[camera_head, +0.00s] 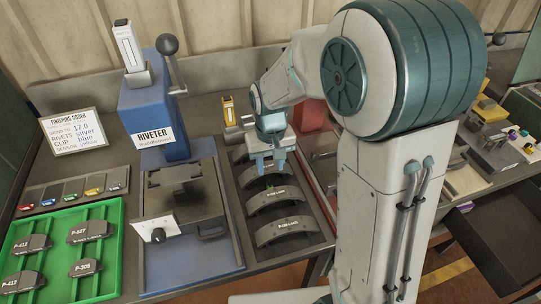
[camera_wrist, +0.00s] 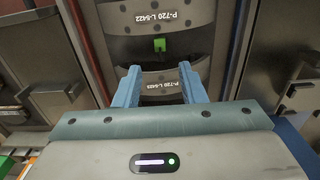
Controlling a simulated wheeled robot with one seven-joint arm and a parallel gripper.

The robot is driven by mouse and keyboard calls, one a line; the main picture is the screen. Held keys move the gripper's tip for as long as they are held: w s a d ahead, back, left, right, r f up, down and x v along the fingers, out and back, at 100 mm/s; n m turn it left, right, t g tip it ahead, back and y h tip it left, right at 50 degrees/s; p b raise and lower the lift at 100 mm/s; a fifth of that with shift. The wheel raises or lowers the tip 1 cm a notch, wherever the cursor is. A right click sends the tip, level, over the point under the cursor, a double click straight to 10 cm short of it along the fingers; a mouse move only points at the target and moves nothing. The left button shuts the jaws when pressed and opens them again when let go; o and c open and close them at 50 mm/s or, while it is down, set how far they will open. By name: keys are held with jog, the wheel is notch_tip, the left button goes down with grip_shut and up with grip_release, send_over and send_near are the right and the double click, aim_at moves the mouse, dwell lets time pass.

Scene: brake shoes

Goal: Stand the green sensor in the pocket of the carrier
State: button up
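The blue riveter (camera_head: 153,108) stands left of my gripper, behind a grey fixture (camera_head: 185,205). A green tray (camera_head: 105,255) holds several shoes at the left. A yellow piece (camera_head: 228,110) stands behind the rack. Small coloured parts (camera_head: 522,140) lie at the far right.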

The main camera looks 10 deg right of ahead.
jog(key=s+d+r+m+t, duration=0.1)
jog(key=s+d+r, duration=0.3)
jog(key=s, duration=0.3)
jog(key=s+d+r+m+t, duration=0.1)
jog(key=s+d+r, duration=0.4)
jog(key=s+r, duration=0.1)
jog(key=shift+s+d+t, duration=0.2)
jog(key=shift+s+t, duration=0.2)
jog(key=shift+s, duration=0.5)
jog(key=shift+s+d+f, duration=0.1)
jog(key=shift+s+d, duration=0.1)
jog(key=shift+s, duration=0.35)
